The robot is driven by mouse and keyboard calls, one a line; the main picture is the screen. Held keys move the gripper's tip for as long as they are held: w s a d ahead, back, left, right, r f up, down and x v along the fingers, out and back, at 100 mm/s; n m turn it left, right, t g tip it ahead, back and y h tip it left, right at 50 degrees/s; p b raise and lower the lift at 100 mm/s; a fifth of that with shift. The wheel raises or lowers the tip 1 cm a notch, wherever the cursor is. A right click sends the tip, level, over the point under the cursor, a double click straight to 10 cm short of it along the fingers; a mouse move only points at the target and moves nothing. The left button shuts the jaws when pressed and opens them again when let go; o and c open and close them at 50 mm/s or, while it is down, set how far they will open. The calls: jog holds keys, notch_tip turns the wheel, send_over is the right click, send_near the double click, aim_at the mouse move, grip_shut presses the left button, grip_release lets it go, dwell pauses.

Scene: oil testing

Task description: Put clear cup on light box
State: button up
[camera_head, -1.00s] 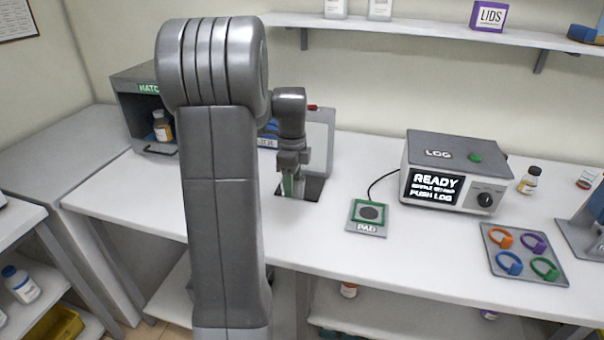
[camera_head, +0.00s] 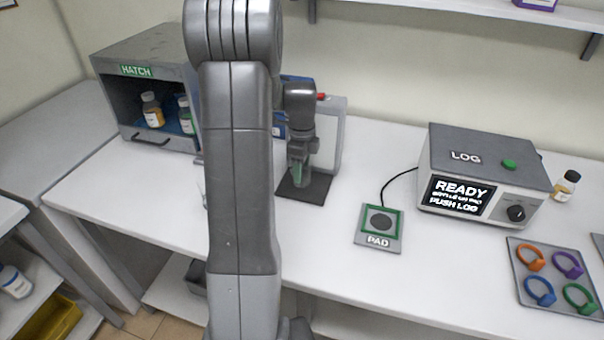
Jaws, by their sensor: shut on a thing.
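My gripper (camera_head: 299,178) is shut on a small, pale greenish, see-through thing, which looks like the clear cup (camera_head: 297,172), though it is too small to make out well. The gripper points down over a dark square plate (camera_head: 318,191) on the table. Whether the cup touches the plate I cannot tell. Right behind the gripper stands a pale upright panel (camera_head: 332,130) with a red knob on top, which seems to be the light box. My own arm hides its left part.
A grey hatch cabinet (camera_head: 112,95) with bottles stands at the left. A pad (camera_head: 366,238) and a LOG box (camera_head: 440,150) reading READY are to the right, with a tray of coloured rings (camera_head: 520,290). The table front between the plate and pad is clear.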

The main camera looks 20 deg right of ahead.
jog(key=shift+f, duration=1.7)
jog(key=shift+f, duration=0.15)
jog(key=o, duration=1)
notch_tip(320, 180, up, 12)
jog(key=shift+r+b, duration=0.2)
jog(key=shift+b, duration=0.25)
